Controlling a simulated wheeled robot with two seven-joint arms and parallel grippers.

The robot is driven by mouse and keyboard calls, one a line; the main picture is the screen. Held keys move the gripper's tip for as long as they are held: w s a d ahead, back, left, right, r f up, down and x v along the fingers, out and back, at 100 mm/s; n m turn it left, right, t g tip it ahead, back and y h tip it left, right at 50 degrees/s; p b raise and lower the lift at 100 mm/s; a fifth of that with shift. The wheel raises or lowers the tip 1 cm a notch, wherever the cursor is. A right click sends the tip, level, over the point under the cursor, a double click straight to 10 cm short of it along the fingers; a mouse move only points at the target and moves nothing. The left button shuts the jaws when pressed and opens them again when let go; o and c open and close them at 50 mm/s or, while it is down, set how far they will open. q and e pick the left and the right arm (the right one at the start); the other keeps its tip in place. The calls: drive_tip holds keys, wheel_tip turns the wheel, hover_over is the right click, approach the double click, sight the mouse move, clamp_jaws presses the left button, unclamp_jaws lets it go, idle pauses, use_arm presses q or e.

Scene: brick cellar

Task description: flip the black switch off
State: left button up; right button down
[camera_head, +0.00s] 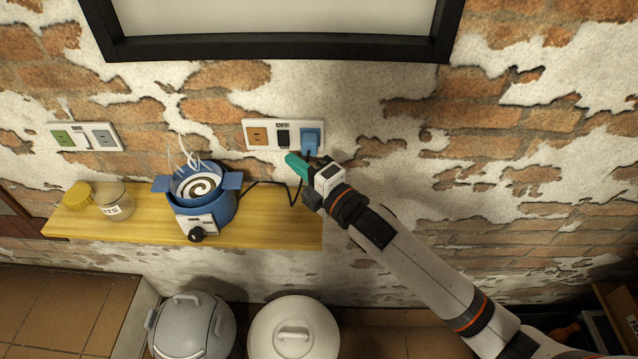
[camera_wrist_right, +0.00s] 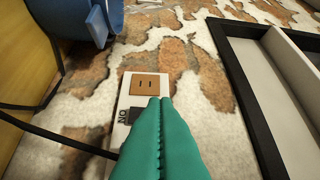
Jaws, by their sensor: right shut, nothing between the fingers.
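The black switch (camera_head: 283,138) sits in the middle of a white wall plate (camera_head: 248,123), between a brown socket (camera_head: 257,136) and a blue plug (camera_head: 309,140). My right gripper (camera_head: 290,160) is shut and empty, its teal fingertips just below the switch in the head view. In the right wrist view the shut fingers (camera_wrist_right: 160,102) cover part of the plate, and only an edge of the black switch (camera_wrist_right: 134,115) shows beside them. A small dark label stands by the switch. Contact between fingertips and switch cannot be told. My left gripper is out of view.
A blue steaming pot (camera_head: 213,206) with a black knob stands on a yellow wooden shelf (camera_head: 145,222), its black cord running to the plug. A jar (camera_head: 113,203) stands left. Another wall plate (camera_head: 112,127) is further left. A black frame (camera_head: 270,46) hangs above.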

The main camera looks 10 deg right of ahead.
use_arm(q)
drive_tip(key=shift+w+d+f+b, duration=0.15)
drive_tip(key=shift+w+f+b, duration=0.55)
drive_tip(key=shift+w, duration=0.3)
use_arm(e)
drive_tip(key=v, duration=0.6)
drive_tip(key=shift+d+r, duration=0.15)
drive_tip(key=shift+r, duration=0.2)
